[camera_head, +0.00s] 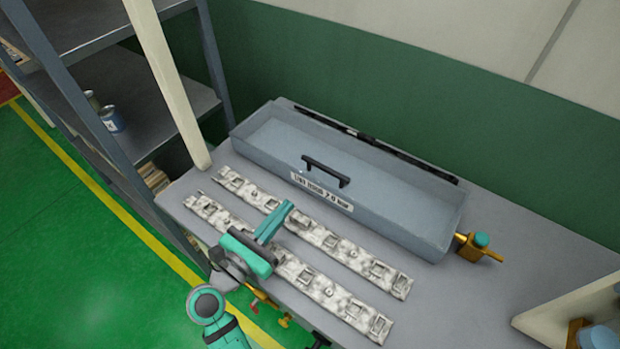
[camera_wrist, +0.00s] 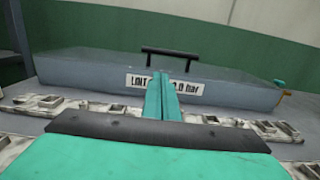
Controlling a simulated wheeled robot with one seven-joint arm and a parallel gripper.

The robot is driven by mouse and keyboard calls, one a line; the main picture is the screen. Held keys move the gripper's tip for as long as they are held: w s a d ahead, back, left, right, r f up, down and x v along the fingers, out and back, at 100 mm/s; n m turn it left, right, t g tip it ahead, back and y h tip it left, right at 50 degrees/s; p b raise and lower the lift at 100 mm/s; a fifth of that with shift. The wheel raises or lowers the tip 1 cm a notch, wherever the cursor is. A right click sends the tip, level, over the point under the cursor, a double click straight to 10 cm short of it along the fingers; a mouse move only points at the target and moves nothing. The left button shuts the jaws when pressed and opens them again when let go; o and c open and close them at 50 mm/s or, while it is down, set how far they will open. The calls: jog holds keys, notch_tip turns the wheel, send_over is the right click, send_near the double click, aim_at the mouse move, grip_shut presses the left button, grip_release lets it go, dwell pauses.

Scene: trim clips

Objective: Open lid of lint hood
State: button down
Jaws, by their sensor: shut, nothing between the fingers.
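The lint hood (camera_head: 400,217) is a long grey box at the back of the bench, with a white label (camera_head: 321,190) on its front. A black handle (camera_head: 326,171) stands at the front edge of its lid (camera_head: 350,160), which looks shut. In the wrist view the hood (camera_wrist: 90,72) lies straight ahead, with the handle (camera_wrist: 170,53) above and beyond my fingertips. My gripper (camera_head: 284,210) is shut and empty, in front of the hood and above the clip strips, apart from the handle. In the wrist view its teal fingers (camera_wrist: 163,85) cover part of the label.
Two pale clip strips (camera_head: 346,249) lie along the bench (camera_head: 520,260) before the hood. A brass valve with a teal cap (camera_head: 480,246) is at the hood's right end. A shelf rack (camera_head: 150,90) with cans stands left, and a green wall (camera_head: 380,80) behind.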

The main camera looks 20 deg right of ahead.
jog(key=x, duration=1.1)
jog(key=shift+w+d, duration=0.15)
jog(key=shift+d, duration=0.05)
jog(key=shift+d, duration=0.1)
